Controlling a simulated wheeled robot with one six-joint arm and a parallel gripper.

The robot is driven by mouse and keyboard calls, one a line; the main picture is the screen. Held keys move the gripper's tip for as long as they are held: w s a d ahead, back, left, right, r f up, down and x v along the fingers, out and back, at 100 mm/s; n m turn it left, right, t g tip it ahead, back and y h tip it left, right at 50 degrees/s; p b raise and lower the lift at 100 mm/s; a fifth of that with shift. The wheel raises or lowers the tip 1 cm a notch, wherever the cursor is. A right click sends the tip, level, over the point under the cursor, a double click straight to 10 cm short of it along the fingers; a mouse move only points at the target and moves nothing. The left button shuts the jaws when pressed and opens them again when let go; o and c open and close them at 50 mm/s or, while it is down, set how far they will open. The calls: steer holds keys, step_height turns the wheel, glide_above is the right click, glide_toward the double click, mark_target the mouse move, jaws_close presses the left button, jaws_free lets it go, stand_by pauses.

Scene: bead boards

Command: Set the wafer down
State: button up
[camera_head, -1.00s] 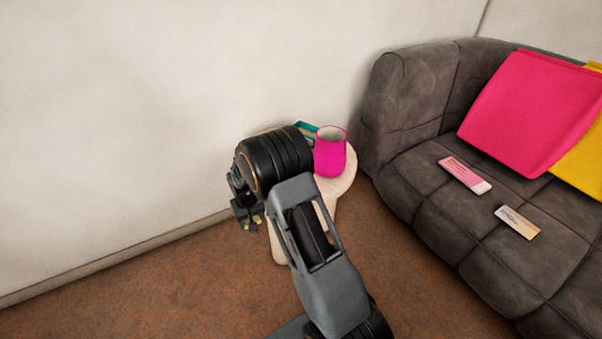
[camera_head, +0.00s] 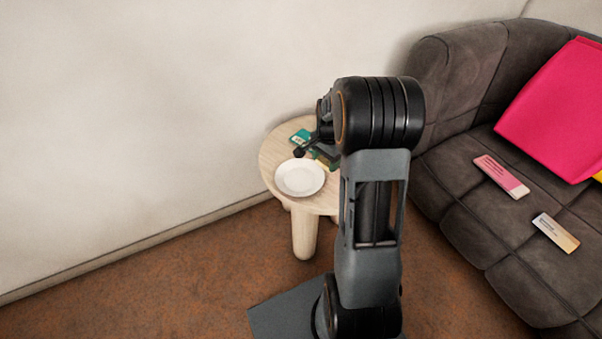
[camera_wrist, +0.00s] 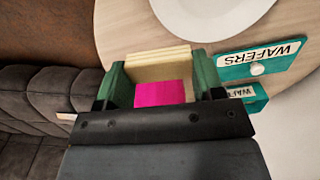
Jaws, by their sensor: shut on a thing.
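My gripper (camera_wrist: 163,80) is shut on a pale tan wafer (camera_wrist: 158,60), which lies between its green fingers in the wrist view. In the head view my gripper (camera_head: 321,160) is partly hidden by my arm, over the round wooden side table (camera_head: 272,158). A white plate (camera_head: 300,178) lies on the table; it also shows in the wrist view (camera_wrist: 210,12), just beyond the wafer. A magenta patch (camera_wrist: 160,93) shows between the fingers; I cannot tell its depth.
Teal packs labelled WAFERS (camera_wrist: 262,60) lie beside the plate; one shows in the head view (camera_head: 300,137). A grey sofa (camera_head: 480,80) stands to the right with a pink cushion (camera_head: 555,110) and two small packets, one pink (camera_head: 501,176) and one pale (camera_head: 555,232).

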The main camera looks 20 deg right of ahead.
steer(key=b, duration=0.2)
glide_above(301, 178)
steer(key=f, duration=0.4)
steer(key=s+d+f, duration=0.1)
steer(key=f, duration=0.1)
steer(key=shift+w+a+f, duration=0.4)
steer(key=shift+w+f, duration=0.1)
steer(key=shift+f, duration=0.1)
steer(key=shift+w+f+b, duration=0.1)
steer(key=shift+f+b, duration=0.45)
steer(key=shift+f, duration=1.05)
steer(key=shift+f, duration=0.2)
steer(key=o, duration=0.9)
